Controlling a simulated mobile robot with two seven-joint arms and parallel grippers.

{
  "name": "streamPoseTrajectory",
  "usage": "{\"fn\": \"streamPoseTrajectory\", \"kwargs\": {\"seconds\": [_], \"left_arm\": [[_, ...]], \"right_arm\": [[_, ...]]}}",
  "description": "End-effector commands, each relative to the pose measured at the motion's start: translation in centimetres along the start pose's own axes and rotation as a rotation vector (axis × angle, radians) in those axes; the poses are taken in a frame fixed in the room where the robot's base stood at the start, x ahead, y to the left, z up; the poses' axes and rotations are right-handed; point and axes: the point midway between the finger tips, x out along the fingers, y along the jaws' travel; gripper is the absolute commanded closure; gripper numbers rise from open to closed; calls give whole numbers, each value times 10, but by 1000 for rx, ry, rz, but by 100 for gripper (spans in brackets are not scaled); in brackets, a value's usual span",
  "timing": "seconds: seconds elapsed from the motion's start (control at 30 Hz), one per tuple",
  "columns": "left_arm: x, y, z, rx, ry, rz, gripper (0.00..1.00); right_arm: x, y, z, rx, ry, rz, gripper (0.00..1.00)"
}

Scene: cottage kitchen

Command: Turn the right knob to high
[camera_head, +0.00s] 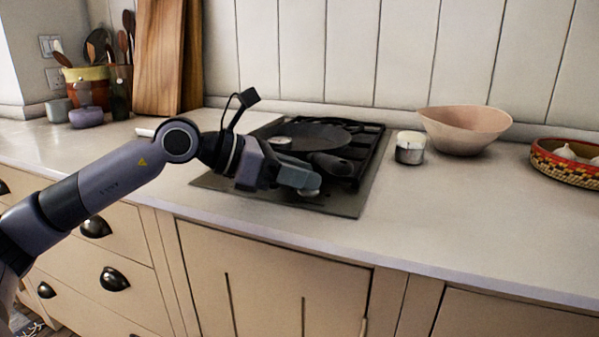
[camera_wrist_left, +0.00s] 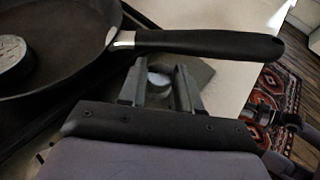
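The cooktop (camera_head: 343,204) is a dark panel set in the counter. A pale round knob (camera_head: 311,192) shows at its front, just under the tips of my left gripper (camera_head: 308,184). In the left wrist view the same knob (camera_wrist_left: 158,80) lies between the two fingertips of my left gripper (camera_wrist_left: 160,72). The fingers are apart, with a small gap seeming to show beside the knob; contact cannot be made out. The knob's pointer and any markings are not readable. Other knobs are hidden by my arm and gripper.
A dark frying pan (camera_head: 312,135) sits on the cooktop grates, its handle (camera_wrist_left: 215,43) passing close beyond my fingertips. A round pale-topped item (camera_wrist_left: 8,52) lies in it. A small jar (camera_head: 410,148) and a pink bowl (camera_head: 465,129) stand right; the front counter there is clear.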

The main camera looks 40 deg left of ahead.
Motion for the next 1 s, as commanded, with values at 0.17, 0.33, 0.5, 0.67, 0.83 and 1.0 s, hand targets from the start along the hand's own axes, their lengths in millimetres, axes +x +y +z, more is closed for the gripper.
{"fn": "streamPoseTrajectory", "kwargs": {"seconds": [0.17, 0.33, 0.5, 0.67, 0.83, 1.0], "left_arm": [[0, 0, 0, 0, 0, 3, 97], [0, 0, 0, -7, 2, 24, 97], [0, -2, 0, -28, 1, 79, 97], [0, -4, 0, -60, -1, 163, 97], [2, -6, 0, -107, -4, 269, 97], [3, -9, 1, -156, -7, 382, 97]], "right_arm": [[-1, 0, -1, 0, 2, 0, 57], [-1, 0, -2, 0, 3, 0, 57], [-1, 0, -2, 0, 4, 0, 57], [0, 0, -1, -1, 5, 0, 57], [2, -3, -1, -6, 12, -5, 57], [4, -8, -2, -14, 23, -17, 57]]}}
